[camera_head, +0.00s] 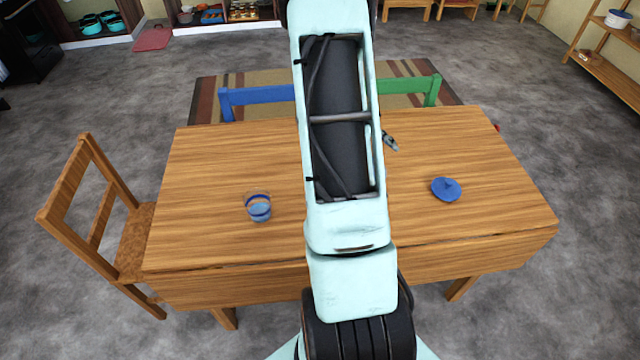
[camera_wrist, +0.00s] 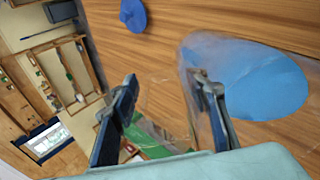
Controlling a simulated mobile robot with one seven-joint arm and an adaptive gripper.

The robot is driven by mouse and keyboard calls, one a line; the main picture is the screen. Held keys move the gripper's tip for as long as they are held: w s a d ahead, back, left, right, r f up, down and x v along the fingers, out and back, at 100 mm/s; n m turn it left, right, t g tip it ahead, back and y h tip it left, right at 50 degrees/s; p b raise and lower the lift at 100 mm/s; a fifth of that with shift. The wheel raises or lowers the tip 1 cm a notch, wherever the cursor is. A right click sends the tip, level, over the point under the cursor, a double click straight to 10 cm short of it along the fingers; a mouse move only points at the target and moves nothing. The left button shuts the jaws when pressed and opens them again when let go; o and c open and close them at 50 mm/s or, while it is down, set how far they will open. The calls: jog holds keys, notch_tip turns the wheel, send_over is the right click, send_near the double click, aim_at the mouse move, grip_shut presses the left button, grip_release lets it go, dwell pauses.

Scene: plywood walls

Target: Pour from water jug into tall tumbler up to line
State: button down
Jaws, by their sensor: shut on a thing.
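A clear tumbler (camera_head: 258,208) stands upright on the left part of the table in the head view. It has a dark blue band near its rim and bluish water below the band. In the wrist view, a clear vessel with blue water (camera_wrist: 262,82), which looks like the water jug, is beside the right finger. My gripper (camera_wrist: 165,105) is shut on it, its fingers apart with clear material between them; the exact grip place is unclear. In the head view my arm hides the gripper and jug.
A blue disc-like object (camera_head: 446,189) lies on the right of the wooden table (camera_head: 480,150); a blue shape (camera_wrist: 132,15) also shows in the wrist view. A small dark object (camera_head: 389,141) lies beside my arm. A wooden chair (camera_head: 95,210) stands at left. Table around the tumbler is clear.

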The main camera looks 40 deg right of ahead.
jog(key=shift+r, duration=0.25)
jog(key=shift+a+r+h, duration=0.1)
jog(key=shift+r+h, duration=0.2)
jog(key=shift+h, duration=0.1)
jog(key=shift+w+a+r+g+h, duration=0.1)
jog(key=shift+a+r+g+h, duration=0.05)
jog(key=shift+r+h, duration=0.35)
jog(key=shift+w+a+r+g+h, duration=0.15)
jog(key=shift+r+h, duration=0.15)
jog(key=shift+r, duration=0.25)
dwell(1.5)
jog(key=shift+s, duration=0.1)
jog(key=shift+s+d+f+y, duration=0.1)
jog(key=shift+d+f+y, duration=0.1)
jog(key=shift+f+y, duration=0.1)
jog(key=f+y+p, duration=0.1)
jog(key=f, duration=0.1)
jog(key=d+f+t+y, duration=0.1)
jog(key=f+y, duration=0.1)
jog(key=shift+s+d+p, duration=0.1)
jog(key=shift+s+p, duration=0.1)
jog(key=shift+p, duration=0.15)
jog(key=shift+w+f, duration=0.1)
jog(key=shift+f, duration=0.2)
jog(key=shift+y, duration=0.3)
